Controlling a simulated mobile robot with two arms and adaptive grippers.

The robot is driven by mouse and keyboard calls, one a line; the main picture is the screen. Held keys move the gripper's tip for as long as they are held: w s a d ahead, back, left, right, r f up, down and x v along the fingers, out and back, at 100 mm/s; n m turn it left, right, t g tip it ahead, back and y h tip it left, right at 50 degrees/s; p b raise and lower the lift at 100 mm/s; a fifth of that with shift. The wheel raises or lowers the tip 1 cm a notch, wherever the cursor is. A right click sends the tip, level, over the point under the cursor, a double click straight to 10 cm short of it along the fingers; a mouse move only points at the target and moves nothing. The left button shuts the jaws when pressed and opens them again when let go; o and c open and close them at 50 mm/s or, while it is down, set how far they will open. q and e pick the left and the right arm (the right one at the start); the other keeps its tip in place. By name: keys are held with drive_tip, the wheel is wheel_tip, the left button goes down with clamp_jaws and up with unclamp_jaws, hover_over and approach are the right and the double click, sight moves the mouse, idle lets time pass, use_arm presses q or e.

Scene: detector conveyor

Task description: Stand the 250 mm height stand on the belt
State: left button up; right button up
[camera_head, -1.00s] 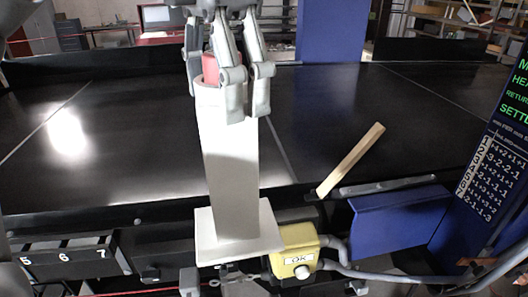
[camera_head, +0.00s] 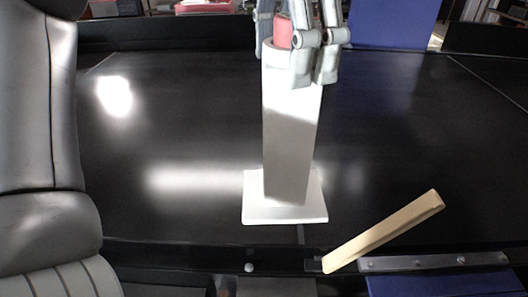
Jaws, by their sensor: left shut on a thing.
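The height stand (camera_head: 289,150) is a tall white column on a square white base plate, with a red piece (camera_head: 283,33) at its top. It is upright in the head view, over the near middle part of the black belt (camera_head: 190,130). I cannot tell for sure whether its base touches the belt. My left gripper (camera_head: 303,65) is shut on the top of the stand, its fingers pointing down. My right gripper is not in view.
A wooden bar (camera_head: 385,231) lies slanted across the belt's near edge, right of the stand. A metal strip (camera_head: 435,262) runs along the edge there. A blue panel (camera_head: 393,22) stands behind the belt. The belt left of the stand is clear.

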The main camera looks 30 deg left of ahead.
use_arm(q)
drive_tip(key=w+a+f+p, duration=0.3)
drive_tip(key=w+a+f, duration=0.4)
drive_tip(key=a+f, duration=0.4)
drive_tip(key=shift+w+f, duration=0.3)
drive_tip(key=shift+f, duration=0.5)
drive_tip(key=shift+f, duration=0.1)
drive_tip(key=o, duration=1.8)
drive_tip(key=shift+d, duration=0.1)
